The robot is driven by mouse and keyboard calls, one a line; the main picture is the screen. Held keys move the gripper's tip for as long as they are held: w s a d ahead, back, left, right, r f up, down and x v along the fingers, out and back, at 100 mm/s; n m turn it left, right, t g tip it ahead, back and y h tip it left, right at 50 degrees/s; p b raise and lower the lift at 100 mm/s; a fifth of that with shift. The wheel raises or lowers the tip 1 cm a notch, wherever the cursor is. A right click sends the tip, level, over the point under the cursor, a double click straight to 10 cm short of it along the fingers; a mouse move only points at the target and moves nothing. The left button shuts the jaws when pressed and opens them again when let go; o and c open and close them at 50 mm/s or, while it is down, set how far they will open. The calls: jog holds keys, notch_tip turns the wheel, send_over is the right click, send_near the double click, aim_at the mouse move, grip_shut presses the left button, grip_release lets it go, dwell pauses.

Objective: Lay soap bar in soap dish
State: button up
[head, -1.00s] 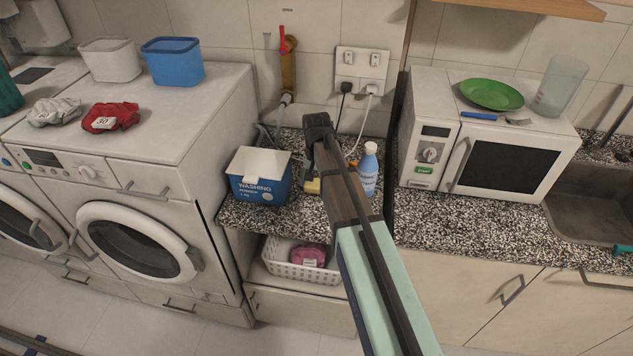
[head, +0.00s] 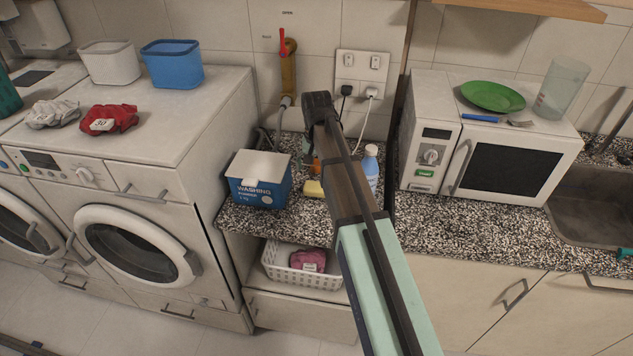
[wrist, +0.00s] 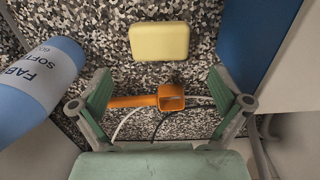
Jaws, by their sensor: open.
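The soap bar is a pale yellow block (wrist: 159,42) lying flat on the speckled counter in the wrist view, beyond my fingertips. It also shows in the head view (head: 314,189), right of the washing powder box and partly beside my arm. My gripper (wrist: 158,76) is open and empty, its two green finger pads wide apart above the counter. An orange scoop-like item (wrist: 171,97) shows between the fingers, nearer my palm than the soap. I cannot make out a soap dish in either view.
A blue softener bottle (wrist: 32,82) stands close to the left finger in the wrist view. The washing powder box (head: 260,184) is left of the soap in the head view. Right lie a microwave (head: 510,172) and sink (head: 598,212). A white basket (head: 283,270) sits below.

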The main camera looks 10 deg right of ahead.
aim_at(317, 185)
jog(key=shift+r+b, duration=0.4)
jog(key=shift+r, duration=2.2)
